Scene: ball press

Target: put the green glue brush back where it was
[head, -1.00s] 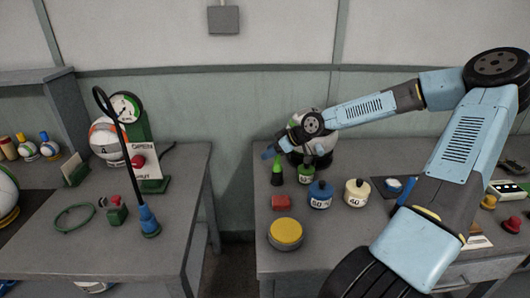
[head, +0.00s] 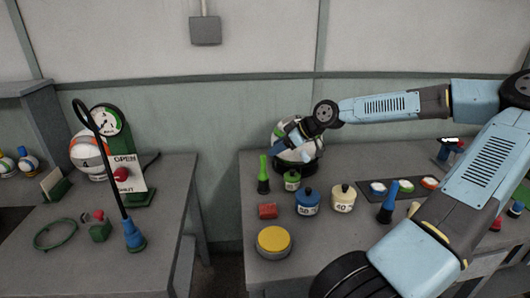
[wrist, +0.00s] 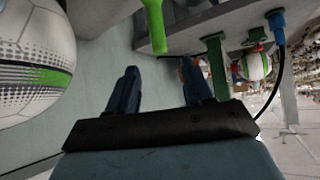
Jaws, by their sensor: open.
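The green glue brush (head: 263,168) stands upright in a dark base at the back left of the right bench. Its green handle also shows large at the top of the wrist view (wrist: 153,28), beyond my fingers and not between them. My gripper (head: 285,136) is above and slightly right of the brush, in front of the ball; its tips are hard to make out in the head view. In the wrist view my gripper (wrist: 160,84) is open, with nothing between its two dark blue fingers.
A white, green and dark ball (head: 297,152) sits on a black stand behind my gripper. A green pot (head: 291,180), blue pot (head: 307,203), cream pot (head: 343,199), red block (head: 267,211) and yellow-topped tin (head: 273,240) stand near the brush. A gap separates the two benches.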

